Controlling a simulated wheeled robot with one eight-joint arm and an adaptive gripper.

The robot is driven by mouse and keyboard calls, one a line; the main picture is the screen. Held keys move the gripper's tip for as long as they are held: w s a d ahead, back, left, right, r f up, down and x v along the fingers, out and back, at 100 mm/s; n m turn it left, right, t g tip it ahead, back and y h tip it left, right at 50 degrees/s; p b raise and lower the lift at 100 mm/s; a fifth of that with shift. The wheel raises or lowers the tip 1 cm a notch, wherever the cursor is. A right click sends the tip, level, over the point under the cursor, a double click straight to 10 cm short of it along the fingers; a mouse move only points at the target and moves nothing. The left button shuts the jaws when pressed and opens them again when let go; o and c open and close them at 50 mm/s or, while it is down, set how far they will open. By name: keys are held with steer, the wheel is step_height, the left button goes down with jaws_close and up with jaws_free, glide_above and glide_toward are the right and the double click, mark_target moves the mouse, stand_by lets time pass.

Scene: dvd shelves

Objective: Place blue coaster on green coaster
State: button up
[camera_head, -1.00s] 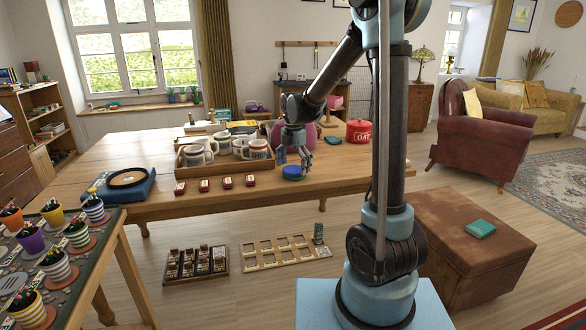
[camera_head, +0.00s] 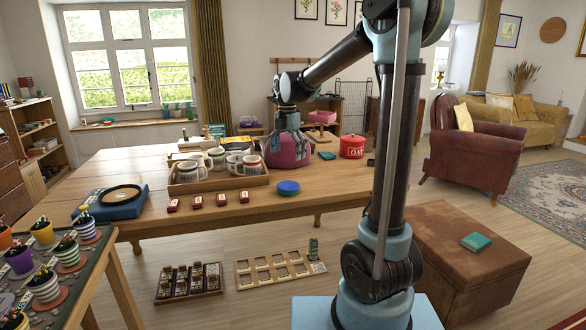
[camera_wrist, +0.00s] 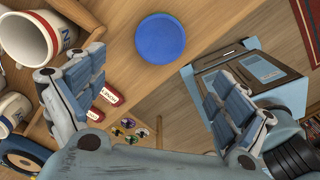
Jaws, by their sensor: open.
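The blue coaster (camera_head: 288,185) is a round blue disc lying flat near the front edge of the wooden table. A thin darker layer shows under its rim in the head view; I cannot tell for certain that this is the green coaster. In the wrist view the blue coaster (camera_wrist: 160,38) is fully visible from above, with nothing touching it. My gripper (camera_head: 288,132) is raised above and behind the coaster, in front of the pink pot. Its two fingers are spread wide with nothing between them in the wrist view (camera_wrist: 155,100).
A wooden tray (camera_head: 176,186) of mugs stands left of the coaster. Several small red boxes (camera_head: 196,202) line the table's front edge. A red canister (camera_head: 352,147) and the pink pot (camera_head: 288,155) stand behind. The tabletop right of the coaster is clear.

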steer(key=s+d+f+m+t, duration=0.1)
steer(key=s+d+f+m, duration=0.1)
steer(key=s+d+m, duration=1.3)
steer(key=s+d+f+m, duration=0.3)
steer(key=s+f+m, duration=0.3)
steer(key=s, duration=0.2)
steer(key=s+d+f+m+t, duration=0.1)
steer(key=s+d+f+m, duration=0.2)
steer(key=s+f+m, duration=0.3)
steer(key=shift+s+d+f+m, duration=0.15)
steer(key=shift+s+d+m, duration=0.2)
steer(key=shift+s, duration=0.8)
steer(key=shift+a, duration=0.1)
